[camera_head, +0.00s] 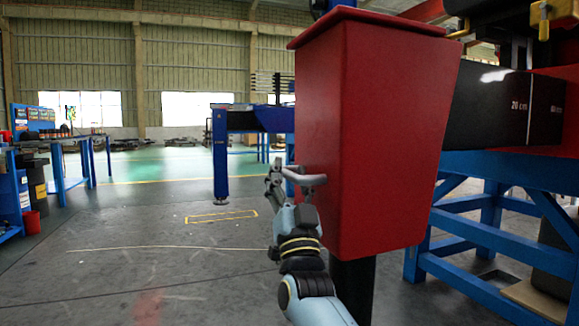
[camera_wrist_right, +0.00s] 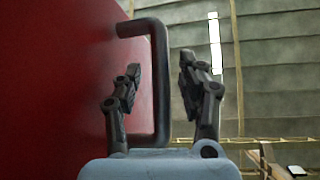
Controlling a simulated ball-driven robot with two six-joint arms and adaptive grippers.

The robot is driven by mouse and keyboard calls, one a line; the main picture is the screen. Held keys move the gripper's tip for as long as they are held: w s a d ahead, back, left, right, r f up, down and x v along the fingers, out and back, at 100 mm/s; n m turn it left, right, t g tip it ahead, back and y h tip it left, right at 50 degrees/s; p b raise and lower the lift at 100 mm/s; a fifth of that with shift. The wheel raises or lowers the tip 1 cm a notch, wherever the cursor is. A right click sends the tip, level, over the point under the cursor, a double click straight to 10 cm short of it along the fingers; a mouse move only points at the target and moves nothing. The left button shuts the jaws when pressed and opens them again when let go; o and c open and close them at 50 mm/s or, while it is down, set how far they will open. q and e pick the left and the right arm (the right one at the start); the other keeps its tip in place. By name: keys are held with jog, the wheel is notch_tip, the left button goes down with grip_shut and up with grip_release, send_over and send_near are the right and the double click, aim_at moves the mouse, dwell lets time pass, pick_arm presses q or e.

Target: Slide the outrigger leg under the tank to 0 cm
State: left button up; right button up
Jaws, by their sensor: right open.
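A black beam (camera_head: 490,105) with white "20 cm" and "60 cm" markings shows at the right in the head view, behind a large red tapered box (camera_head: 385,130). I take these as parts of the outrigger leg. A dark bar handle (camera_wrist_right: 160,85) stands out from the red face (camera_wrist_right: 60,90) in the right wrist view. My right gripper (camera_head: 290,176) is beside the red box's left side. In the wrist view its open fingers (camera_wrist_right: 160,66) stand on either side of the handle bar, apart from it. My left gripper is out of view. I cannot make out the tank.
Blue steel stands (camera_head: 470,262) stand under the beam at the right. A blue frame (camera_head: 221,160) stands behind the red box. A blue workbench (camera_head: 75,180) with drums is at the far left. The grey floor (camera_head: 150,260) at left is clear.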

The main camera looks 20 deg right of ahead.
jog(key=shift+w+r, duration=0.15)
jog(key=shift+w, duration=0.05)
grip_shut()
dwell(0.4)
